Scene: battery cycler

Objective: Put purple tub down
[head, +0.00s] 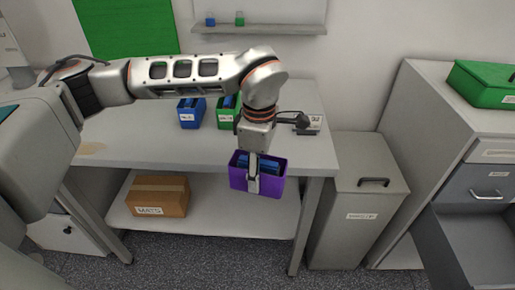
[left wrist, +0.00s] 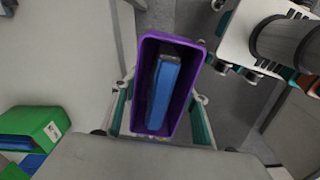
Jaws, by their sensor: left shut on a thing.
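The purple tub (head: 270,182) hangs from my left gripper (head: 254,178) in front of the table's front edge in the head view. It is held off the table. In the left wrist view the purple tub (left wrist: 149,56) is seen from above, between the two fingers of my left gripper (left wrist: 160,115). Blue items (left wrist: 163,92) lie inside it. My left gripper is shut on the tub. My right gripper is not in view.
On the table (head: 135,150) stand a blue tub (head: 190,118) and a green tub (head: 225,122), with a labelled device (head: 314,128) to their right. A box (head: 158,197) sits on the lower shelf. A grey bin (head: 365,215) and an open drawer (head: 465,235) are at the right.

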